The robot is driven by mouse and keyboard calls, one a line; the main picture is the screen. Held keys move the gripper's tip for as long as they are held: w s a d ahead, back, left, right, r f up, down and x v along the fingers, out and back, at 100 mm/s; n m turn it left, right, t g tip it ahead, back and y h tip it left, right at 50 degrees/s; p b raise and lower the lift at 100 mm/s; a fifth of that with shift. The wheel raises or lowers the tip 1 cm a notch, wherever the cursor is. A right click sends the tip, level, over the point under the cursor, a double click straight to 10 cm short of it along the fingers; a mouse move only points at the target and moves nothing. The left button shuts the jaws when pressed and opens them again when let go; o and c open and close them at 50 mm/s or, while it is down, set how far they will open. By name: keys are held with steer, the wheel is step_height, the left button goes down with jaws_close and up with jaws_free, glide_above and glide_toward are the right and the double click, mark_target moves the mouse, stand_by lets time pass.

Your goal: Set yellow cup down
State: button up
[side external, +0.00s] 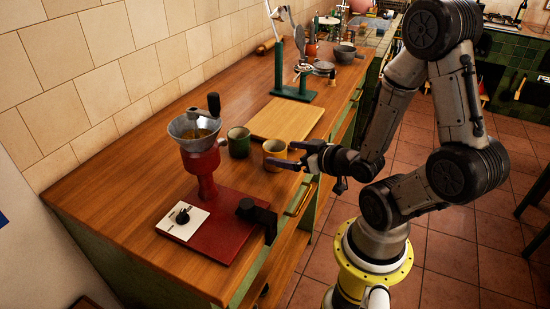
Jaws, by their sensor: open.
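The yellow cup (274,153) stands upright on the wooden counter, in front of the cutting board's near end. My gripper (282,155) is open, its two fingers reaching from the right around the cup's right side. I cannot tell whether the fingers touch the cup. A green cup (239,142) stands upright just left of the yellow cup.
A red grinder (203,170) with a metal funnel stands on a red base (223,232) left of the cups. A cutting board (287,119) lies behind them. A green stand (280,75) is farther back. The wooden counter (110,170) is bare at left.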

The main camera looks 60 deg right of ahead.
mark_target(275, 150)
steer(key=shift+s+d+f+m+g, duration=0.3)
steer(key=shift+s+d+f, duration=0.15)
steer(key=shift+d+f, duration=0.05)
steer(key=shift+d+h, duration=0.2)
steer(key=shift+h, duration=0.1)
steer(key=shift+x, duration=3.7)
steer(key=shift+d, duration=0.1)
steer(key=shift+c, duration=0.3)
steer(key=c, duration=1.2)
steer(key=shift+c, duration=1.3)
steer(key=shift+r, duration=0.15)
